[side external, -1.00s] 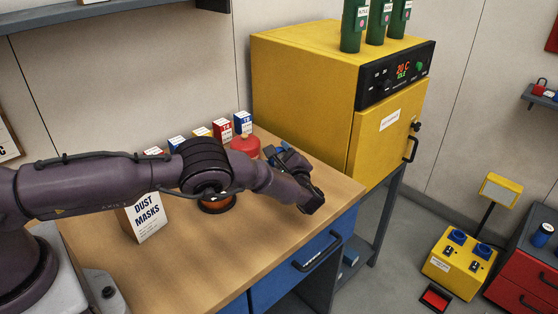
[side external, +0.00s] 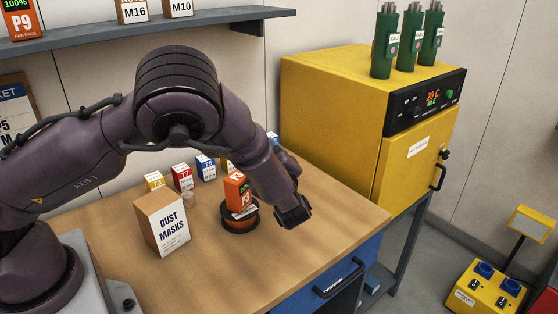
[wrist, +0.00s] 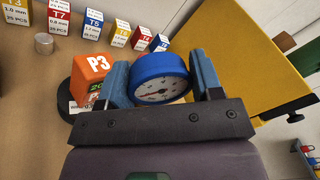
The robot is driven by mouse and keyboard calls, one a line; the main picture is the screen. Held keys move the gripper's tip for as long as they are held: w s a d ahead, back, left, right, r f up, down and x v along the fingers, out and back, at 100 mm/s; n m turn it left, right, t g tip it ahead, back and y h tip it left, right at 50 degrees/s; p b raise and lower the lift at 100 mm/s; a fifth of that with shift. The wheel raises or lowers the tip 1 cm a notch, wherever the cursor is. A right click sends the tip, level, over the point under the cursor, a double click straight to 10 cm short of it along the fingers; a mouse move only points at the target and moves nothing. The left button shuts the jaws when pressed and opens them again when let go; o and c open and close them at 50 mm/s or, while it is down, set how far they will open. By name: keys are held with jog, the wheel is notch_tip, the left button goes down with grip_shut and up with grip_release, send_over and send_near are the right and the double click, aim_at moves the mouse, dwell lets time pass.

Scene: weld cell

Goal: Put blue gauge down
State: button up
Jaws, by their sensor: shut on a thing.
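The blue gauge (wrist: 160,66), a round dial with a white face and blue rim, sits between the two blue-grey fingers of my gripper (wrist: 162,78) in the wrist view. My gripper is shut on it. In the side external view my forearm hides the gauge and most of the gripper, above the right part of the wooden bench (side external: 330,215). I cannot tell whether the gauge touches the bench.
An orange P3 box (side external: 237,190) stands on a dark spool (side external: 240,218), close to the left finger in the wrist view. A dust masks box (side external: 165,225) and several small labelled boxes (side external: 205,167) stand left. A yellow oven (side external: 330,115) borders the bench's right. The front bench is clear.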

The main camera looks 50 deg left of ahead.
jog(key=shift+s+d+r, duration=0.2)
jog(key=shift+s+d, duration=0.05)
jog(key=s+d+f+m+t+h, duration=0.1)
jog(key=s+d+m+t+h, duration=0.15)
jog(key=s+d, duration=0.7)
jog(key=s+a+r+t, duration=0.1)
jog(key=s+a+t, duration=0.15)
jog(key=s, duration=0.85)
jog(key=shift+m+g+y, duration=0.25)
jog(key=shift+m+g, duration=0.2)
jog(key=shift+g, duration=0.05)
jog(key=shift+w+d+f, duration=0.2)
jog(key=shift+w+f, duration=1.9)
jog(key=shift+w, duration=0.25)
jog(key=shift+w+d+f, duration=0.2)
jog(key=shift+w+f, duration=1.85)
jog(key=shift+w, duration=0.25)
jog(key=shift+w+d+f, duration=0.2)
jog(key=shift+w+f, duration=1.9)
jog(key=shift+w, duration=0.25)
